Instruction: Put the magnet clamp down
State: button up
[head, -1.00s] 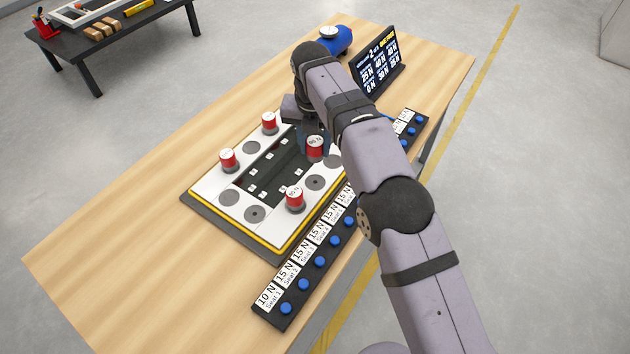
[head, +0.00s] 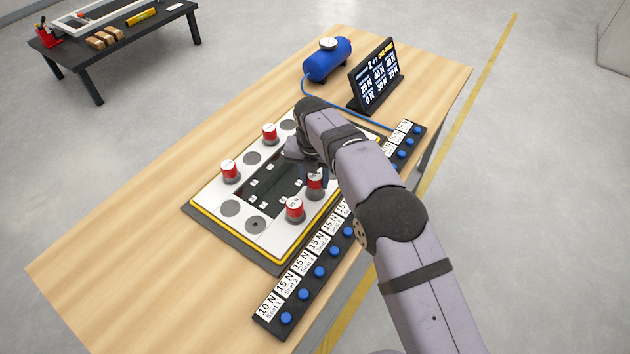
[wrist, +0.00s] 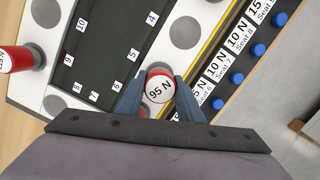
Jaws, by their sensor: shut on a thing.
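The magnet clamp in my grip is a red cylinder with a white top reading 95 N (wrist: 159,88); it also shows in the head view (head: 316,182). My gripper (wrist: 159,82) has a blue-grey finger on each side of it and is shut on it. In the head view my gripper (head: 314,172) holds the clamp upright over a grey round seat on the right side of the white plate (head: 270,237). The clamp is at or very near the seat; I cannot tell whether it touches. My arm and fingers hide part of the plate.
Other red clamps stand on the plate at the left (head: 229,170), back (head: 270,133) and front (head: 295,209). Empty grey seats (head: 230,208) lie between them. A label strip with blue buttons (head: 319,272) runs alongside. A display (head: 374,75) and blue tank (head: 327,61) stand behind.

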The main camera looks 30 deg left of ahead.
aim_at(314, 181)
jog(key=shift+f, duration=0.95)
jog(key=shift+f, duration=0.3)
jog(key=o, duration=1.3)
jog(key=shift+r, duration=0.1)
jog(key=r+b, duration=0.1)
jog(key=r, duration=0.3)
jog(key=s+r, duration=0.1)
jog(key=r, duration=0.3)
jog(key=r+b, duration=0.1)
jog(key=r, duration=0.3)
jog(key=shift+s+d+r+b, duration=0.1)
jog(key=shift+s+d+b, duration=0.2)
